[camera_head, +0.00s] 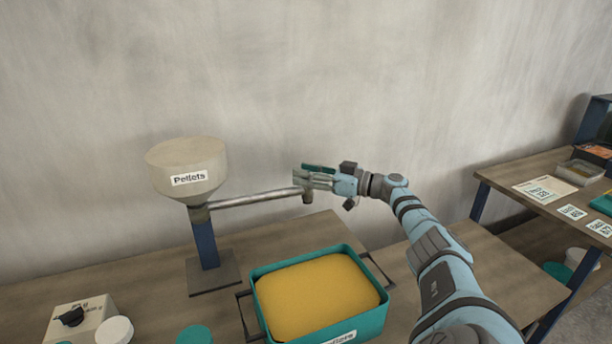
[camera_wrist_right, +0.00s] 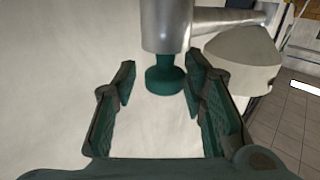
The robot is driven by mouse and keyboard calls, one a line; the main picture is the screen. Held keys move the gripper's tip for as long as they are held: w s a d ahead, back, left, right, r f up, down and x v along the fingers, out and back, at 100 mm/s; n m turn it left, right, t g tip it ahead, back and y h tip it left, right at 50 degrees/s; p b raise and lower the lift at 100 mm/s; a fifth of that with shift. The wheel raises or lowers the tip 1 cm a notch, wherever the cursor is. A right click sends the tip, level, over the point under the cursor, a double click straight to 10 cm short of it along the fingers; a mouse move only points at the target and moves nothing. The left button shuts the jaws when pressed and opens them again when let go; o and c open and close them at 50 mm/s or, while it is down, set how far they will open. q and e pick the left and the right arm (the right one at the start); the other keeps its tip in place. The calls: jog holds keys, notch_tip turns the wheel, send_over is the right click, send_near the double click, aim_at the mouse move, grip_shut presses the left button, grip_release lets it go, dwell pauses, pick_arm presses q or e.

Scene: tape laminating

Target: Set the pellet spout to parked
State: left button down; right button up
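The pellet spout (camera_head: 255,199) is a metal pipe that reaches right from the post under the cream "Pellets" hopper (camera_head: 187,168), ending in a short downturned outlet. In the right wrist view, the spout's metal end (camera_wrist_right: 166,25) carries a dark green knob (camera_wrist_right: 165,80). My right gripper (camera_head: 315,177) is at the outer end of the spout. In the right wrist view its two fingers (camera_wrist_right: 161,85) are spread on either side of the knob, with gaps visible. My left gripper is not in view.
A teal bin (camera_head: 262,300) of yellow pellets sits on the bench, below and right of the spout. A control box with a black dial (camera_head: 72,316) and round lids stand at front left. A second table (camera_head: 510,180) with cards and trays is at right.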

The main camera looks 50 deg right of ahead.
jog(key=shift+w+f, duration=0.1)
jog(key=shift+f, duration=0.05)
jog(key=shift+s, duration=0.2)
jog(key=v, duration=0.7)
jog(key=shift+d, duration=0.1)
